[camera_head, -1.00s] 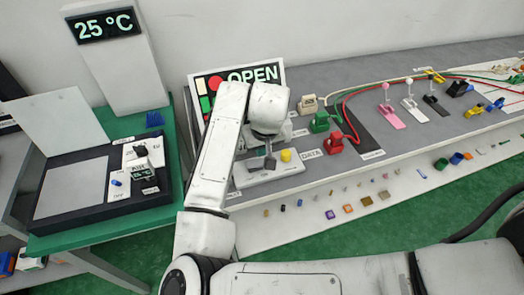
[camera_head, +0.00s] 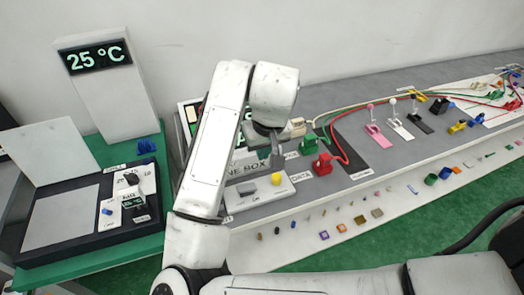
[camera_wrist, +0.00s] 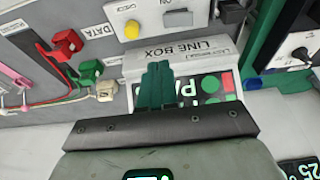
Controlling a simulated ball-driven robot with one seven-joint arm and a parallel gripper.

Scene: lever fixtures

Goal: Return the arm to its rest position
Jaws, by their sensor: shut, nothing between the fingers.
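My gripper (camera_head: 277,158) is at the end of my raised white arm, above the grey table, in front of the box with the display panel. In the wrist view my gripper (camera_wrist: 157,68) shows as dark green fingers close together, shut with nothing between them. The fingers overlap the view of the line box (camera_wrist: 190,55) and its lit sign. I cannot tell whether they touch it. My arm hides much of the sign in the head view.
A switch box with a yellow button (camera_head: 276,179) sits below my gripper. Green (camera_head: 308,144) and red (camera_head: 323,164) cable plugs lie to its right. Pink (camera_head: 378,136) and other levers stand farther right. A 25 °C display (camera_head: 96,57) stands at the left.

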